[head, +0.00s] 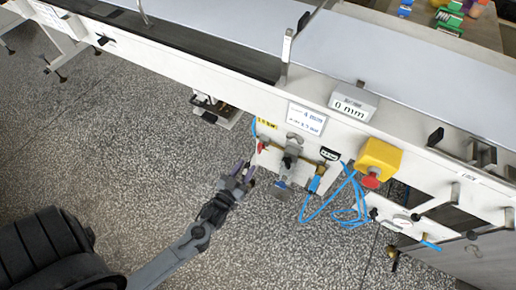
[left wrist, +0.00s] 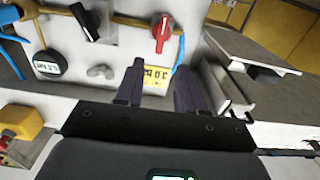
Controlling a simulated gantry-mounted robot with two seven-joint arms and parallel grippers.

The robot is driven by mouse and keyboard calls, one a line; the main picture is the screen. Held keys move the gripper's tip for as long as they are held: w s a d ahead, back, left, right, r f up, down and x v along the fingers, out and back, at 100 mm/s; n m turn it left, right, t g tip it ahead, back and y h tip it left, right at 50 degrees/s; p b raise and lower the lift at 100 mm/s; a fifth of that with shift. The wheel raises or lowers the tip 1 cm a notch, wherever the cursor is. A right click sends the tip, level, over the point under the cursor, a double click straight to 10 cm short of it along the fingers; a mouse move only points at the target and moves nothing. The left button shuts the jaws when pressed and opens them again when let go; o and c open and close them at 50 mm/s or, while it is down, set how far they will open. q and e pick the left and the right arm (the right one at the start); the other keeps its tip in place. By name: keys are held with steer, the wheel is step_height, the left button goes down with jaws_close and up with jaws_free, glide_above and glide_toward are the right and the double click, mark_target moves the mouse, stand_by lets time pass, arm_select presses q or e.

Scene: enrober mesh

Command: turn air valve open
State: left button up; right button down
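The air valve is a small red lever on a brass pipe on the machine's front panel; it shows in the head view (head: 263,145) and in the left wrist view (left wrist: 162,34). In the wrist view the lever lies crosswise to the pipe. My left gripper (head: 245,172) is open and empty, just below and left of the valve in the head view. In the wrist view its two dark fingers (left wrist: 160,86) stand apart, pointing toward the panel, with the lever beyond their tips and apart from them. My right gripper is not in view.
A yellow pressure label (left wrist: 155,76), a black-handled valve (left wrist: 85,22) and a round gauge (left wrist: 48,64) are near the lever. A blue tube (left wrist: 180,54) runs beside it. A yellow box with a red button (head: 378,160) and loose blue hoses (head: 345,200) are to the right.

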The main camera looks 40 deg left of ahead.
mark_target(258, 149)
arm_select(q)
steer(key=b+x, duration=0.2)
steer(key=x, duration=0.7)
steer(key=shift+b, duration=0.35)
steer(key=c, duration=0.7)
